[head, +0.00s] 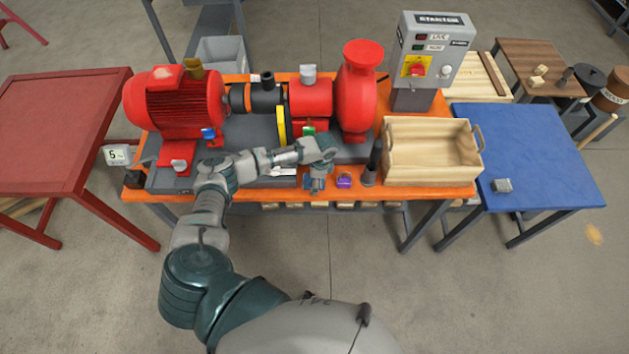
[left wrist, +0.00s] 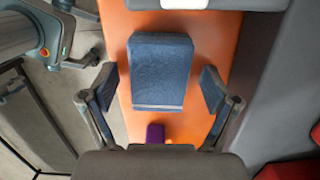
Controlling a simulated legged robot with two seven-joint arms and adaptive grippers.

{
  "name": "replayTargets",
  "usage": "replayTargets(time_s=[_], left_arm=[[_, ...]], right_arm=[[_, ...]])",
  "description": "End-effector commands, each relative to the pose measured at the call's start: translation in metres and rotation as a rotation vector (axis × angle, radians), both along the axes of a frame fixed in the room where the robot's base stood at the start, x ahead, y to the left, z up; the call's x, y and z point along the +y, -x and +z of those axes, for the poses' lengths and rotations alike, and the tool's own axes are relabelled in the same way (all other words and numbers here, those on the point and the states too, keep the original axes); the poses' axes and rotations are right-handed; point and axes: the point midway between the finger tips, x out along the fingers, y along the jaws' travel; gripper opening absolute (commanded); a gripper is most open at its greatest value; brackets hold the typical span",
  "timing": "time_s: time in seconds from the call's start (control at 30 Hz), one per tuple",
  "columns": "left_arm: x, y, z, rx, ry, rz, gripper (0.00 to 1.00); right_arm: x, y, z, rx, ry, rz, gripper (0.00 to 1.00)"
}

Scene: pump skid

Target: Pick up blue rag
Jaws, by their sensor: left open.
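The blue rag (left wrist: 161,65) shows in the left wrist view as a thick folded block lying on the orange bench top (left wrist: 118,30). My left gripper (left wrist: 159,88) is open, with one finger on each side of the rag and a gap on both sides. In the head view my left gripper (head: 317,187) points down at the front edge of the orange bench, and the rag is hidden or cannot be told apart from it there. My right gripper is in neither view.
A small purple object (head: 344,181) and a dark upright cylinder (head: 372,165) stand right of the gripper. A wooden crate (head: 428,165) is farther right. The red motor (head: 178,103) and pump (head: 358,95) stand behind. A blue table (head: 535,150) is at right.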

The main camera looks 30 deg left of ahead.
Motion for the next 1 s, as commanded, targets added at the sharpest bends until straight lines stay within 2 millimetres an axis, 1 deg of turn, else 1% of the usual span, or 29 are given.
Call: replayTargets(time_s=[0.2, 0.23, 0.27, 0.3, 0.37, 0.4, 0.47, 0.5, 0.87, 0.97, 1.0], left_arm=[[0.0000, 0.0000, -0.0004, 0.000, 0.000, 0.000, 0.88], [-0.0001, 0.0001, -0.0004, 0.000, 0.000, 0.000, 0.82], [-0.0001, 0.0001, -0.0004, 0.000, 0.000, 0.000, 0.75], [0.0000, 0.0001, -0.0004, 0.000, 0.000, 0.000, 0.65], [0.0000, 0.0001, -0.0003, 0.000, 0.000, 0.000, 0.50], [0.0000, 0.0002, -0.0005, 0.000, 0.000, 0.000, 0.40], [0.0000, 0.0003, -0.0007, 0.001, 0.000, 0.000, 0.25], [0.0000, 0.0003, -0.0008, 0.001, 0.000, 0.000, 0.23], [0.0000, 0.0006, -0.0007, 0.003, -0.001, -0.001, 0.23], [0.0003, 0.0003, 0.0026, 0.002, -0.001, -0.002, 0.23], [0.0001, 0.0002, 0.0083, 0.001, 0.000, -0.001, 0.23]], right_arm=[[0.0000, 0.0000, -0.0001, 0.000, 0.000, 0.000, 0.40], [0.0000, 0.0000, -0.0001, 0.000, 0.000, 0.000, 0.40], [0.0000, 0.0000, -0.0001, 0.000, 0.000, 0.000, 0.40], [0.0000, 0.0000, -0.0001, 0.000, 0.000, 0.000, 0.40], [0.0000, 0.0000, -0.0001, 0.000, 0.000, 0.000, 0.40], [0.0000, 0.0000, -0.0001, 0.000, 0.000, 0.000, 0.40], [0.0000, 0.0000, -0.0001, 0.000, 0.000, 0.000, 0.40], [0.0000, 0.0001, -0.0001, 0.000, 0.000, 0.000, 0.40], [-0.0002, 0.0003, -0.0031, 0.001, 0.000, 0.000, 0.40], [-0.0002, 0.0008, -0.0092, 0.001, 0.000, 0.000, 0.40], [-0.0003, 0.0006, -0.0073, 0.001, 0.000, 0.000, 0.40]])
